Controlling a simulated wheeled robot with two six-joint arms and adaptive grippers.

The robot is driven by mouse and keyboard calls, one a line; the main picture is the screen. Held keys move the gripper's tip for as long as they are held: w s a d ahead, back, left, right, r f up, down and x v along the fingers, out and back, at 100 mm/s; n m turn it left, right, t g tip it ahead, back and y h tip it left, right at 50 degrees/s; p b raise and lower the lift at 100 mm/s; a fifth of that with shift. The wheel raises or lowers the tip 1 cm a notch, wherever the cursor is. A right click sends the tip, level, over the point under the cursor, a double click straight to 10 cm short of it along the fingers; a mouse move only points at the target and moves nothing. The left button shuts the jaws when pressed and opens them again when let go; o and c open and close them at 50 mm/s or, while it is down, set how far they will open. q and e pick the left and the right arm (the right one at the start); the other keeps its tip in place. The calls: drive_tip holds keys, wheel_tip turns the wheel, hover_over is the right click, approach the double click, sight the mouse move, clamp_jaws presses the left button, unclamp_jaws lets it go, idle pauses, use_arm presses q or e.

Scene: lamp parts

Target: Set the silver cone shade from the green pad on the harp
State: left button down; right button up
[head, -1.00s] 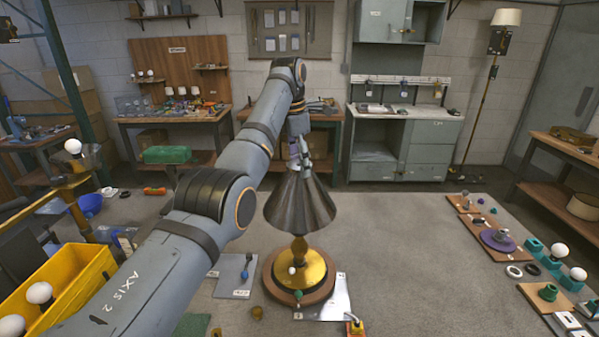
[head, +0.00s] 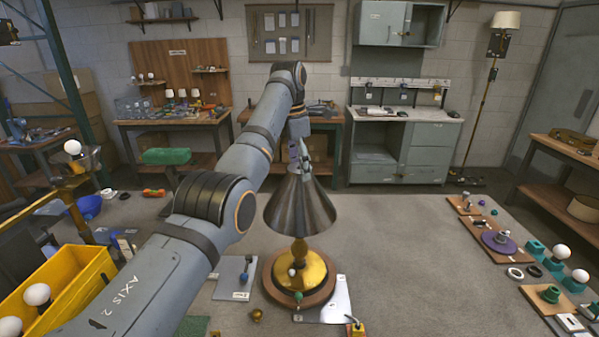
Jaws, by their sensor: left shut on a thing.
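The silver cone shade (head: 299,208) is upright above the brass lamp base (head: 313,270), which stands on a round wooden foot in the middle front. My left gripper (head: 301,168) is at the narrow top of the shade and is shut on it. The shade hides the harp and the upper part of the lamp, so I cannot tell whether the shade touches the harp. A green pad (head: 193,327) shows partly at the bottom edge, left of the lamp, with no shade on its visible part. My right gripper is not in view.
A grey plate with a blue-tipped part (head: 244,276) lies left of the lamp. A white sheet (head: 337,302) and a yellow object (head: 355,328) lie to its right. A yellow bin (head: 62,287) with bulbs is at left. Boards with bulbs and sockets line the right side.

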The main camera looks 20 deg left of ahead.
use_arm(q)
drive_tip(key=shift+f+b, duration=0.3)
drive_tip(key=shift+b, duration=0.05)
idle(0.7)
idle(0.6)
drive_tip(key=shift+c, duration=1.4)
unclamp_jaws()
